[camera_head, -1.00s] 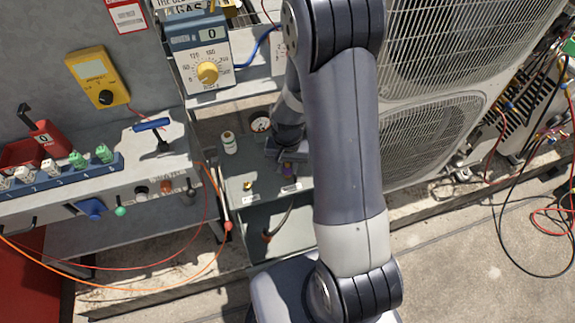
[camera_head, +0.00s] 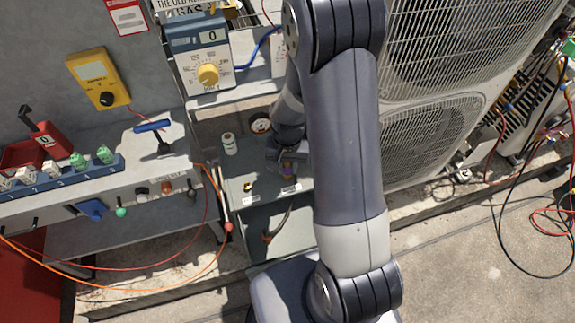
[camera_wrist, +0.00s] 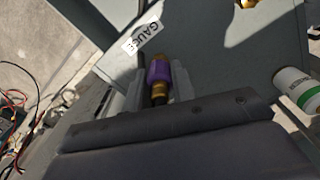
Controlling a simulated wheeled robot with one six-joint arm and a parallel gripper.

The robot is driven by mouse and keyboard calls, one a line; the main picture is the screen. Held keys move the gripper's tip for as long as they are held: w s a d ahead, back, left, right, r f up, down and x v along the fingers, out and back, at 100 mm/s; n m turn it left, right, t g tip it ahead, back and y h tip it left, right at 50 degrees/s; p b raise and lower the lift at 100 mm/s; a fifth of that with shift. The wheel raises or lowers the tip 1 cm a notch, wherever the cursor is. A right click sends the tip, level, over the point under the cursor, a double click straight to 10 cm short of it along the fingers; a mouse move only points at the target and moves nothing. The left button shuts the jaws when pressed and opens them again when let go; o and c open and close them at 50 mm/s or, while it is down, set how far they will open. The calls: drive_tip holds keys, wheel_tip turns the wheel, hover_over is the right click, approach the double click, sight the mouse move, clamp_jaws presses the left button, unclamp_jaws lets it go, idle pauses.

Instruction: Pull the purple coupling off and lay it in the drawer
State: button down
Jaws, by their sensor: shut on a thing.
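The purple coupling (camera_wrist: 159,72) has brass ends and sits between the fingers of my gripper (camera_wrist: 158,83), which is shut on it. It shows small in the head view (camera_head: 288,169), below my gripper (camera_head: 287,158) at the front of a grey shelf, near a white label. Whether it is still seated on a fitting cannot be told. In the wrist view the GAUGE label (camera_wrist: 142,37) lies just beyond it. The open drawer (camera_head: 299,232) is below the shelf front, with a dark, curved, orange-ended item (camera_head: 279,225) in it. My arm hides part of the drawer and shelf.
A white bottle (camera_head: 229,143) with a green band and a brass fitting (camera_head: 248,186) stand on the shelf left of my gripper. A round gauge (camera_head: 260,123) is behind. Orange cables (camera_head: 213,262) hang left of the drawer. Condenser units (camera_head: 430,130) stand right of my arm.

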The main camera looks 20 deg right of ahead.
drive_tip(key=shift+r+p, duration=1.5)
drive_tip(key=shift+r, duration=0.7)
